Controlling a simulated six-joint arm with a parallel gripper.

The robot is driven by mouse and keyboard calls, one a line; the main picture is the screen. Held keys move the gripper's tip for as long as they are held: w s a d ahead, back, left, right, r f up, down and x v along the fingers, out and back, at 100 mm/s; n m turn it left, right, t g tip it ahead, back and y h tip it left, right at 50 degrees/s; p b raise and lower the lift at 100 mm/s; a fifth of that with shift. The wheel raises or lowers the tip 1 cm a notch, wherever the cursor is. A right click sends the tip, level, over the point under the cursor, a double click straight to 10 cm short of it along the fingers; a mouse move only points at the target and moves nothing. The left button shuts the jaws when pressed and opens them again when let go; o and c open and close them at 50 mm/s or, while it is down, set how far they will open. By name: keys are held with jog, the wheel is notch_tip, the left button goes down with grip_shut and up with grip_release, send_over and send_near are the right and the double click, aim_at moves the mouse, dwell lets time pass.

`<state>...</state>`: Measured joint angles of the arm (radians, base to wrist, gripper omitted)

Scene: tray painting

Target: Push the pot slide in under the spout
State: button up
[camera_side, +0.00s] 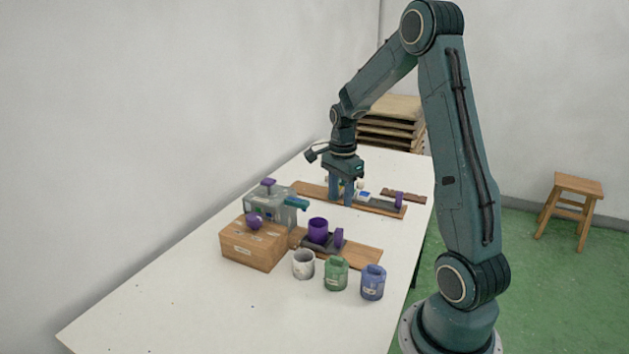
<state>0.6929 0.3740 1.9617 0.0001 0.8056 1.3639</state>
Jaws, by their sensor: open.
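The pot slide (325,246) is a dark carriage on a wooden board, with an upright purple handle (339,237) at its right end. A purple pot (318,230) stands on it. The teal spout (297,203) sticks out to the right from a grey dispenser (268,207). The pot looks to be in front of and to the right of the spout tip; I cannot tell the exact gap. My gripper (341,202) is open, fingers down, behind the pot slide at the far wooden rail. I see nothing held between its fingers.
A wooden box (254,245) with a purple knob stands at the left. White (303,264), green (336,273) and blue (373,282) containers stand in front of the slide's board. The far wooden rail (310,191) holds small items. The table's front left is clear.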

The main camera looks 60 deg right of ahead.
aim_at(339, 229)
jog(key=m, duration=1.2)
jog(key=shift+f, duration=0.1)
notch_tip(339, 229, down, 14)
jog(key=shift+r, duration=0.15)
dwell(0.5)
grip_shut()
